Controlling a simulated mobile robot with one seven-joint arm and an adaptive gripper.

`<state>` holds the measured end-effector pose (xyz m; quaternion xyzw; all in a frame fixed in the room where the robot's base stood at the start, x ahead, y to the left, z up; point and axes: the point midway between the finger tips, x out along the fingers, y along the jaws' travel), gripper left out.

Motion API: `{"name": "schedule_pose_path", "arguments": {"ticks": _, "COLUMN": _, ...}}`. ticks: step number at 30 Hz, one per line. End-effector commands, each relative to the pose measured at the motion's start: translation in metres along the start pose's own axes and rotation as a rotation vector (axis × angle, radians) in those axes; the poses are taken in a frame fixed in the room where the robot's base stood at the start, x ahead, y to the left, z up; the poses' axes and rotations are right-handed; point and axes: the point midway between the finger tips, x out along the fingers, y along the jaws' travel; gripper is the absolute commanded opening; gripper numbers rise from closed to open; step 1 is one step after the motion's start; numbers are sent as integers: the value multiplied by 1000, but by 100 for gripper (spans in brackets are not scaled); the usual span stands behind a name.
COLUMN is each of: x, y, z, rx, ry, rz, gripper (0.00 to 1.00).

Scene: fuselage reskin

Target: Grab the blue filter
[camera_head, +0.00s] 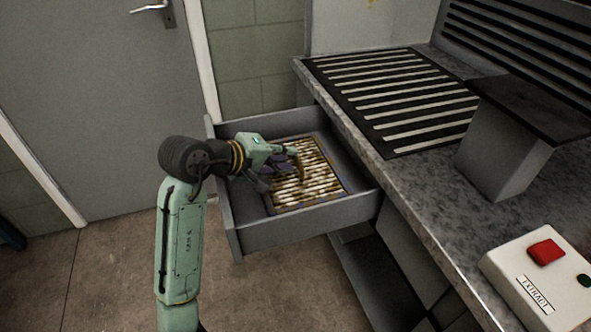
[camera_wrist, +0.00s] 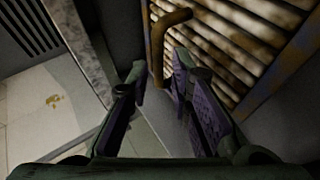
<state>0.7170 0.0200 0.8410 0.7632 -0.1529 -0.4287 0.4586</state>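The filter (camera_head: 318,182) lies in the open grey drawer (camera_head: 290,234), with worn cream-brown pleats and a rusty frame showing bluish patches. In the wrist view the filter (camera_wrist: 225,45) fills the upper right, and its rusty bent handle (camera_wrist: 174,19) stands out from the frame. My gripper (camera_head: 284,165) is over the filter's left part and hides some of it. In the wrist view my gripper (camera_wrist: 160,68) is open, its purple-padded fingers apart. The lower end of the handle appears between the fingertips; I cannot tell whether they touch it.
The stone-topped counter (camera_head: 430,190) stands to the right, with a slotted black panel (camera_head: 395,95) and a white box (camera_head: 545,280) with red and green buttons. A grey door (camera_head: 95,90) is behind at left. The floor at front left is clear.

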Motion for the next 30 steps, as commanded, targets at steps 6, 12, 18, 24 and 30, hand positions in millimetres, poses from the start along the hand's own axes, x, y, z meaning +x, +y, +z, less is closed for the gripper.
{"name": "schedule_pose_path", "arguments": {"ticks": 6, "x": 25, "y": 1, "z": 0, "rx": -2, "ry": 0, "rz": -1, "gripper": 20}}
{"name": "schedule_pose_path", "arguments": {"ticks": 12, "x": 28, "y": 0, "z": 0, "rx": -1, "ry": 1, "rz": 0, "gripper": 20}}
{"name": "schedule_pose_path", "arguments": {"ticks": 18, "x": 28, "y": 0, "z": 0, "rx": -1, "ry": 1, "rz": 0, "gripper": 10}}
{"name": "schedule_pose_path", "arguments": {"ticks": 24, "x": 28, "y": 0, "z": 0, "rx": -1, "ry": 1, "rz": 0, "gripper": 0}}
{"name": "schedule_pose_path", "arguments": {"ticks": 30, "x": 28, "y": 0, "z": 0, "rx": -1, "ry": 1, "rz": 0, "gripper": 0}}
